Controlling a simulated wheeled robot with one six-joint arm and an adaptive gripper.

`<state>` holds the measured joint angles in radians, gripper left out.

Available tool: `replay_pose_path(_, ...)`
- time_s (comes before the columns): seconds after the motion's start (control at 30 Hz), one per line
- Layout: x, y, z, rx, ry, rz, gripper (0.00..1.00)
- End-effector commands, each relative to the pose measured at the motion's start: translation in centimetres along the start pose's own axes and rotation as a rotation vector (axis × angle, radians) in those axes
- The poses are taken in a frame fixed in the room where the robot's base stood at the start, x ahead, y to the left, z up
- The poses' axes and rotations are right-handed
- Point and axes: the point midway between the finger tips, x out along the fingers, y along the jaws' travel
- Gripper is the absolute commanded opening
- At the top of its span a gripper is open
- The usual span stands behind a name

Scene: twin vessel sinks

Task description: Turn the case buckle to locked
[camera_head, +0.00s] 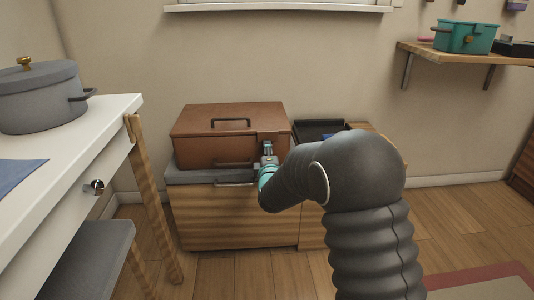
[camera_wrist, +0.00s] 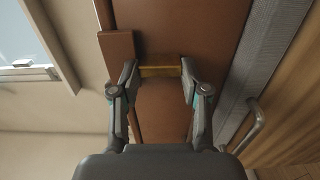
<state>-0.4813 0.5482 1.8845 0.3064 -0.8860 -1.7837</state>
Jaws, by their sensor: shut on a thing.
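The brown case (camera_head: 215,148) sits on a low wooden cabinet, its lid down and a dark handle on top. It fills the middle of the wrist view (camera_wrist: 165,110). My gripper (camera_head: 267,148) is at the case's right front corner. In the wrist view my gripper (camera_wrist: 160,76) has one finger at each end of the buckle, shut on it. The buckle is too small to make out in the head view.
The low cabinet (camera_head: 230,217) has a grey top and a metal handle. A black tray (camera_head: 320,128) lies right of the case. A white table (camera_head: 70,135) with a grey pot (camera_head: 40,98) stands at left. A wall shelf (camera_head: 460,58) hangs at right. Floor at front right is open.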

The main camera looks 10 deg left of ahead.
Motion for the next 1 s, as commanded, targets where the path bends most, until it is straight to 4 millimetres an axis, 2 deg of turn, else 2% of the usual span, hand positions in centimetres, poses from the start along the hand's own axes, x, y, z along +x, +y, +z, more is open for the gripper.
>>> replay_pose_path(0.07,0.0,0.1,-0.2,-0.002,0.003,0.001,0.11)
replay_pose_path(0.1,0.0,0.1,-0.1,-0.002,0.003,0.001,0.55)
replay_pose_path(0.17,0.0,0.0,-0.1,-0.001,0.002,0.001,0.7)
replay_pose_path(0.57,-0.4,0.0,0.1,0.0,-0.001,0.0,0.71)
replay_pose_path(0.77,-3.1,0.0,0.0,-0.001,0.001,-0.002,0.71)
replay_pose_path(1.0,-8.0,0.1,-0.1,-0.001,0.002,-0.001,0.71)
